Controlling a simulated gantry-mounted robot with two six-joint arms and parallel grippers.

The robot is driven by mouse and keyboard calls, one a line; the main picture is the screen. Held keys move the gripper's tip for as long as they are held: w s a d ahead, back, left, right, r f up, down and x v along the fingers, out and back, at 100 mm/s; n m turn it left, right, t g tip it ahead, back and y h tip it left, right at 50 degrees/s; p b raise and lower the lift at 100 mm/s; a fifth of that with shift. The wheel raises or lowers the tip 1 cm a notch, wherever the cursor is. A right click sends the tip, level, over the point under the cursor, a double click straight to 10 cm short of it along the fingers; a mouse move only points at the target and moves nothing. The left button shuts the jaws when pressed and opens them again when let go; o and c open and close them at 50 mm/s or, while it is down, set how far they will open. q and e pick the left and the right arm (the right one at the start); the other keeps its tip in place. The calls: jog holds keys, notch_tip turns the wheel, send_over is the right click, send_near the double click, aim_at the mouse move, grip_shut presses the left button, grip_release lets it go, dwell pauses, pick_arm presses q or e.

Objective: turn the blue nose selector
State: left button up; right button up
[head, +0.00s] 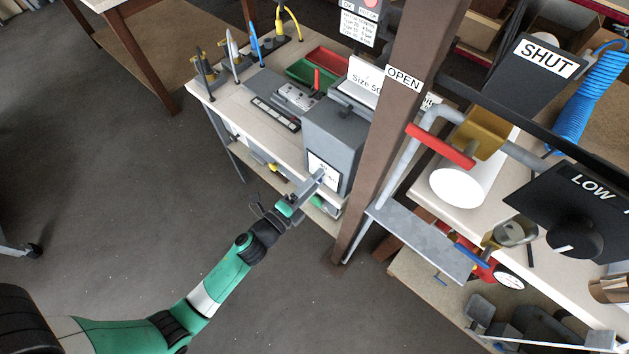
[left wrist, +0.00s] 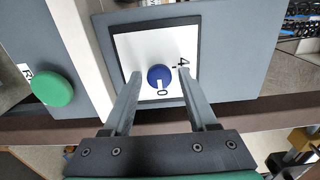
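The blue nose selector (left wrist: 158,75) is a round blue knob on a white, dark-edged plate (left wrist: 140,45) in the left wrist view. A small white mark on its lower edge points toward a "0"; a "4" is printed to its upper right. My left gripper (left wrist: 159,79) is open, with one finger on each side of the knob and gaps between. In the head view my left gripper (head: 317,178) reaches the white plate on the front of a grey machine (head: 330,130); the knob cannot be made out there. My right gripper is not in view.
A green button (left wrist: 52,89) sits left of the plate in the left wrist view. A brown post (head: 385,130) stands just right of the machine in the head view. The bench (head: 225,105) carries red and green trays (head: 325,62). Open floor lies to the left.

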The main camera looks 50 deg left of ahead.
pick_arm(q)
jog(key=shift+s, duration=0.1)
jog(key=s, duration=0.3)
jog(key=s+d, duration=0.1)
jog(key=s, duration=0.7)
jog(key=shift+s+d, duration=0.2)
